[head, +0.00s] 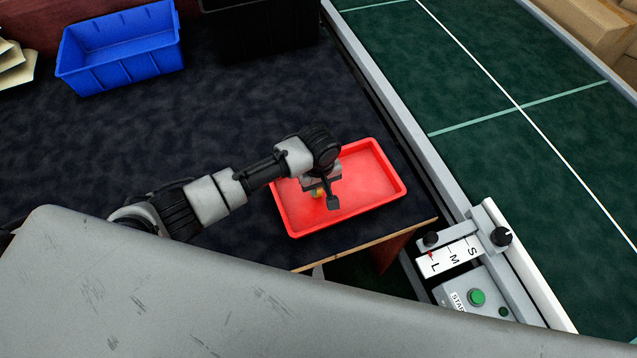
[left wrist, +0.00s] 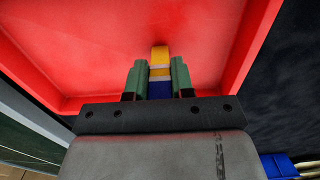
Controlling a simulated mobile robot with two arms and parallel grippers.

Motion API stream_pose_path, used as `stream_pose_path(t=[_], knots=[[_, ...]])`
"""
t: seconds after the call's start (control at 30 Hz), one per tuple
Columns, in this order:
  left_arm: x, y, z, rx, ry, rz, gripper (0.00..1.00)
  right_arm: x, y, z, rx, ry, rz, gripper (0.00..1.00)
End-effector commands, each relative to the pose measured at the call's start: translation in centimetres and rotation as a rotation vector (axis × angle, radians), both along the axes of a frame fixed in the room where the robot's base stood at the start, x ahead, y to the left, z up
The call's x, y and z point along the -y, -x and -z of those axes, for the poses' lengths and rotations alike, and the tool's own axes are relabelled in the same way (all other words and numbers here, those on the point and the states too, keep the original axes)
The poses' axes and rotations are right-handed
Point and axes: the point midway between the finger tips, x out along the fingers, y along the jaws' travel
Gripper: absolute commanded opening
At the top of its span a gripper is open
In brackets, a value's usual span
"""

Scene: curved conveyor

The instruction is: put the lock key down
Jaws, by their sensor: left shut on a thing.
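My left gripper (head: 322,196) is over the red tray (head: 375,182) in the head view, with the arm reaching in from the left. In the left wrist view the green fingers of this gripper (left wrist: 160,75) are shut on the lock key (left wrist: 160,54), a small block with yellow, pale and blue bands. The key points toward the bare floor of the tray (left wrist: 85,40); I cannot tell whether it touches the floor. In the head view only a small yellowish bit of the key (head: 317,192) shows beside the fingers. My right gripper is not in view.
The tray stands on a dark table (head: 230,130) near its right edge. A blue bin (head: 120,68) and a black bin (head: 265,30) stand at the back. The green conveyor (head: 480,80) runs along the right, with an S-M-L control panel (head: 450,257) and a green button (head: 477,297).

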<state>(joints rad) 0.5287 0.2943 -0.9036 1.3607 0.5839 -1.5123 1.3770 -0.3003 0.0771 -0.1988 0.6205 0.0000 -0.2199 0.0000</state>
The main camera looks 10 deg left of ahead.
Motion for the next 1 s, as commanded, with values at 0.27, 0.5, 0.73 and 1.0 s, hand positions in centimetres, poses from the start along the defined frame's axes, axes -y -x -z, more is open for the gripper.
stream_pose_path(t=[0.27, 0.5, 0.73, 1.0], knots=[[0.0, -0.1, 0.3, 0.002, 0.001, 0.000, 0.00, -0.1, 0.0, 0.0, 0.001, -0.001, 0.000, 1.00], [0.0, 0.0, 0.6, 0.001, 0.000, 0.000, 0.38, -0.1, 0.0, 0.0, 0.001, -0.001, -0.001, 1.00], [0.0, 0.0, 0.5, 0.001, 0.000, -0.001, 0.49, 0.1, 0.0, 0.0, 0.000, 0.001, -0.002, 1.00], [0.1, -0.1, -1.0, 0.003, 0.003, 0.000, 0.49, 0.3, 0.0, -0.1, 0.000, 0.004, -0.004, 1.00]])
